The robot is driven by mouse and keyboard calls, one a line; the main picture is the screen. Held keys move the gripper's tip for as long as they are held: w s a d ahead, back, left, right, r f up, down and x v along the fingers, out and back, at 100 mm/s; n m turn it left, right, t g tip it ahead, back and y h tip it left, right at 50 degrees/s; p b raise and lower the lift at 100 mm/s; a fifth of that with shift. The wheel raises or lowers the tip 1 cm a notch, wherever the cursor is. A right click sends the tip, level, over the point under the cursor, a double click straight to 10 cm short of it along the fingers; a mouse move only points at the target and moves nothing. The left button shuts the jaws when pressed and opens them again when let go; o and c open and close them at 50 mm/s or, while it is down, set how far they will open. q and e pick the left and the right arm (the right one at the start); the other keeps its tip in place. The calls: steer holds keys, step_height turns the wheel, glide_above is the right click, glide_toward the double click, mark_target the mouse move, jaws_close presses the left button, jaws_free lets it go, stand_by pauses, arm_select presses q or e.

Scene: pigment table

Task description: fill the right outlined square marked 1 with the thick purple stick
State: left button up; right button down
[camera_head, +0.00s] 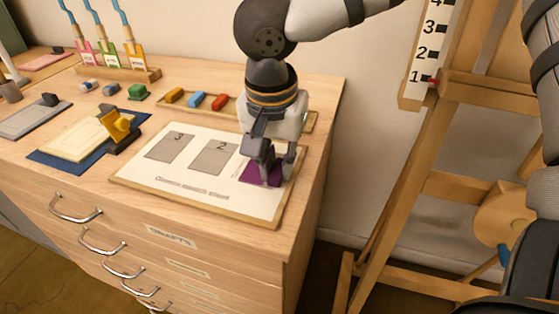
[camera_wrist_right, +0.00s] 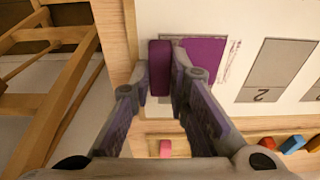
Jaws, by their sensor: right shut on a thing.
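My right gripper (camera_head: 277,170) is shut on the thick purple stick (camera_wrist_right: 160,68); its fingers show in the wrist view (camera_wrist_right: 162,88). The stick is at the right part of the sheet (camera_head: 140,177); I cannot tell whether it touches the paper. Faint streaks lie beside the patch. The squares marked 2 (camera_head: 213,157) and 3 (camera_head: 170,147) are grey. My left gripper is not in view.
Behind the sheet, a wooden tray holds yellow (camera_head: 174,95), blue (camera_head: 196,99) and red (camera_head: 220,102) sticks; a pink one (camera_wrist_right: 165,148) shows in the wrist view. The table's right edge is close; an easel (camera_head: 420,160) stands beyond.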

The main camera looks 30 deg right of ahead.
steer(key=shift+w+a, duration=0.75)
steer(key=shift+w, duration=0.1)
steer(key=shift+r, duration=0.1)
steer(key=shift+s+d, duration=0.9)
steer(key=shift+s, duration=0.15)
steer(key=shift+f, duration=0.2)
steer(key=shift+w+a+f, duration=0.2)
steer(key=shift+w+a, duration=0.75)
steer(key=shift+w, duration=0.05)
